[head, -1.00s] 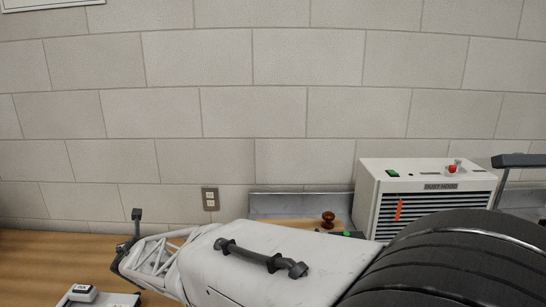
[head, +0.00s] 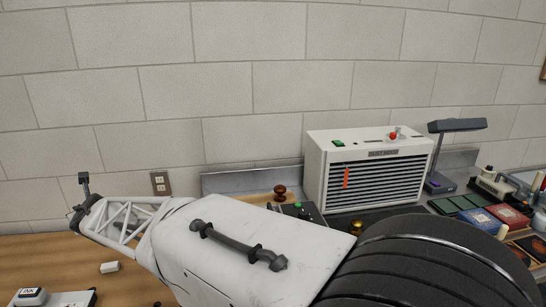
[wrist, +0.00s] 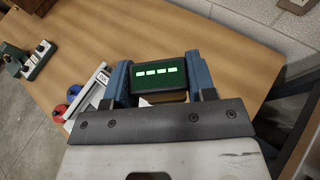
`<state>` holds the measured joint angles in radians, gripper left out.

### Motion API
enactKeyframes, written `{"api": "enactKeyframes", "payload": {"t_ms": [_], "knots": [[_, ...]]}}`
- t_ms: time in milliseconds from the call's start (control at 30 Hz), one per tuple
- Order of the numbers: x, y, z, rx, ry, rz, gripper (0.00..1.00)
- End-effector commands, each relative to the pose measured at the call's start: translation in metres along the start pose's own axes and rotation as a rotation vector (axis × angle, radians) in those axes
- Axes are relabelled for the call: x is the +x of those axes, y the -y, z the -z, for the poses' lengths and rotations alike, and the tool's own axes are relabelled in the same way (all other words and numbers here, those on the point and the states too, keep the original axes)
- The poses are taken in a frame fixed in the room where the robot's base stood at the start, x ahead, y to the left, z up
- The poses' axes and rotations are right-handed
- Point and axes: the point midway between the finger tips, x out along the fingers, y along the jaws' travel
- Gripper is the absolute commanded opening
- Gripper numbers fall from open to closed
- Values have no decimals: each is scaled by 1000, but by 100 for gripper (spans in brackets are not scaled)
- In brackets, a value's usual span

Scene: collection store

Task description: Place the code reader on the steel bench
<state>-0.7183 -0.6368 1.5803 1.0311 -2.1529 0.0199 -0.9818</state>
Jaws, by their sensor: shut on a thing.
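My gripper (wrist: 160,76) shows in the wrist view, with blue fingers on both sides of a dark device with a lit green face and a row of pale bars. This device, apparently the code reader (wrist: 158,72), is held between the fingers over a wooden top; its underside is hidden. In the head view my arm crosses the lower part of the picture, and the fingers and device cannot be made out. I cannot clearly identify a steel bench; a grey metal upstand (head: 240,180) stands along the wall.
A white dust hood (head: 368,165) stands against the wall, with a grey lamp (head: 456,127) to its right. Boxes (head: 508,215) and tools crowd the far right. A small white block (head: 110,267) lies on the wooden top (head: 50,255). In the wrist view, red and blue items (wrist: 59,110) lie left.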

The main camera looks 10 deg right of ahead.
Motion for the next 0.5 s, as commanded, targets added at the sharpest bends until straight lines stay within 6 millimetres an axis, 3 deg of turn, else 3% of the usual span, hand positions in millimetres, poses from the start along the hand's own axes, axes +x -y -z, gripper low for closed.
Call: {"api": "enactKeyframes", "payload": {"t_ms": [300,500], "knots": [[-1,0,-4,0,0,0,23],[-8,0,-20,0,2,0,23]]}}
